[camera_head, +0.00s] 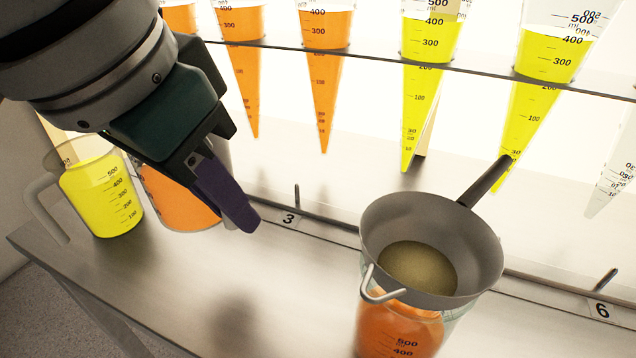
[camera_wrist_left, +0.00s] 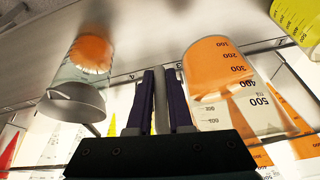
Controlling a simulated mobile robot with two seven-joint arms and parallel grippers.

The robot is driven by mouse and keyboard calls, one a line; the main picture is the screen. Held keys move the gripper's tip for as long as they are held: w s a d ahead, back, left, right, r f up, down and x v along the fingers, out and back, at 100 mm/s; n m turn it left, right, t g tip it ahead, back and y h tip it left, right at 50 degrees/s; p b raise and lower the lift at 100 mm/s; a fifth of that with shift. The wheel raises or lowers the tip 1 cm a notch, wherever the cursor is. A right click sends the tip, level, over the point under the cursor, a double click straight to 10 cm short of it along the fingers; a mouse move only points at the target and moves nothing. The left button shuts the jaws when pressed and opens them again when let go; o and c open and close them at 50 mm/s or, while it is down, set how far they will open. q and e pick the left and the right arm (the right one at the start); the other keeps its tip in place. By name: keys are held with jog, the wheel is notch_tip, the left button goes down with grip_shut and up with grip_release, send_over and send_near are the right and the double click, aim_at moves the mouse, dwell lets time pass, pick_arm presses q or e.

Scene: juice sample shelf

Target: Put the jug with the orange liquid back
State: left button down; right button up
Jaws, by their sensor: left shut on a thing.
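The jug with orange liquid (camera_head: 175,205) stands at the left of the metal counter, partly hidden behind my left gripper (camera_head: 238,212). The same jug (camera_wrist_left: 225,75) shows right of the fingers in the left wrist view. The purple fingers are shut on its grey upright handle (camera_wrist_left: 160,105). I cannot tell whether the jug's base touches the counter. A second container with orange liquid (camera_head: 395,330) stands at the front right, under a grey sieve (camera_head: 375,222). My right gripper is not in view.
A jug with yellow liquid (camera_head: 100,200) stands close left of the held jug. Cone-shaped measures with orange (camera_head: 323,90) and yellow (camera_head: 418,110) liquid hang in a shelf (camera_head: 380,55) along the back. The counter (camera_head: 270,290) is clear between held jug and sieve.

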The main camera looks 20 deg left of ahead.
pick_arm(q)
notch_tip(320, 180, down, 11)
jog(key=b, duration=0.3)
jog(key=shift+w+r+b, duration=0.1)
jog(key=shift+r+b, duration=0.1)
jog(key=shift+b, duration=0.15)
jog(key=shift+r, duration=0.1)
jog(key=c, duration=1.3)
grip_release()
jog(key=shift+f, duration=0.2)
jog(key=o, duration=0.5)
jog(key=shift+a, duration=0.1)
jog(key=shift+c, duration=0.2)
